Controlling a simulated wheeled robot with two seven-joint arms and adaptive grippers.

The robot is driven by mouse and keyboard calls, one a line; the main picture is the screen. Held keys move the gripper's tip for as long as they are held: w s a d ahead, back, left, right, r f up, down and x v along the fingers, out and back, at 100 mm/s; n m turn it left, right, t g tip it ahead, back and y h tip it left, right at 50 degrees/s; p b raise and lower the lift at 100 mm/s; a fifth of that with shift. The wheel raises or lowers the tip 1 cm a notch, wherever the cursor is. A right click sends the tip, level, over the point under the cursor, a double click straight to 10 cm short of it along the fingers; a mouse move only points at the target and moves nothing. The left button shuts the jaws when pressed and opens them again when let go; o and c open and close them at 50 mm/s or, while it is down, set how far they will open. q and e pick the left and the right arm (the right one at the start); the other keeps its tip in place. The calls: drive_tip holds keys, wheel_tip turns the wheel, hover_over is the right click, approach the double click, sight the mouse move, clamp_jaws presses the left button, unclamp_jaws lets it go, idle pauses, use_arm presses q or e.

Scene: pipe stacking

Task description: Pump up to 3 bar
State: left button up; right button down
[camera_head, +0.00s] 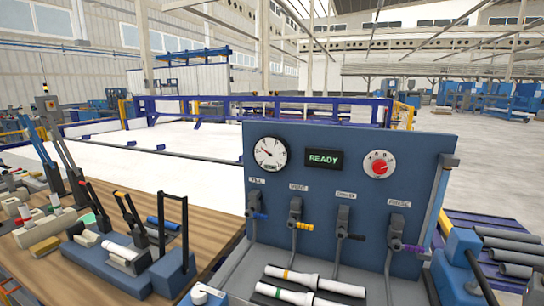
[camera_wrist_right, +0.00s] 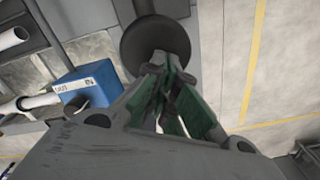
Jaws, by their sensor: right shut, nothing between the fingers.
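A blue test panel (camera_head: 345,190) stands upright at the middle right of the head view. It carries a round white dial gauge (camera_head: 270,153), a display reading READY (camera_head: 324,159) and a red knob (camera_head: 379,163). The gauge needle points to the upper left; its numbers are too small to read. My right gripper (camera_wrist_right: 161,82), with green finger pads, is shut and empty in the right wrist view. Its tips are by a dark round part (camera_wrist_right: 155,42), partly hidden behind them; I cannot tell whether they touch. My left gripper is not in view.
A wooden bench (camera_head: 100,195) with clamps is at left. Dark pipes (camera_head: 512,256) lie at right. A labelled blue block (camera_wrist_right: 87,86) is left of my right gripper.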

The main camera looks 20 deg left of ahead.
drive_tip(key=shift+f, duration=0.3)
drive_tip(key=shift+r, duration=0.1)
idle(0.5)
drive_tip(key=shift+s+a+r+p, duration=0.1)
drive_tip(key=shift+s+r+p, duration=0.1)
drive_tip(key=shift+r+p, duration=1.15)
drive_tip(key=shift+s+r+p, duration=0.15)
drive_tip(key=shift+r+p, duration=0.6)
drive_tip(key=shift+r, duration=1.15)
drive_tip(key=shift+f+b, duration=0.4)
drive_tip(key=shift+f, duration=0.1)
drive_tip(key=shift+f+b, duration=0.35)
drive_tip(key=shift+f, duration=0.1)
drive_tip(key=shift+f, duration=0.15)
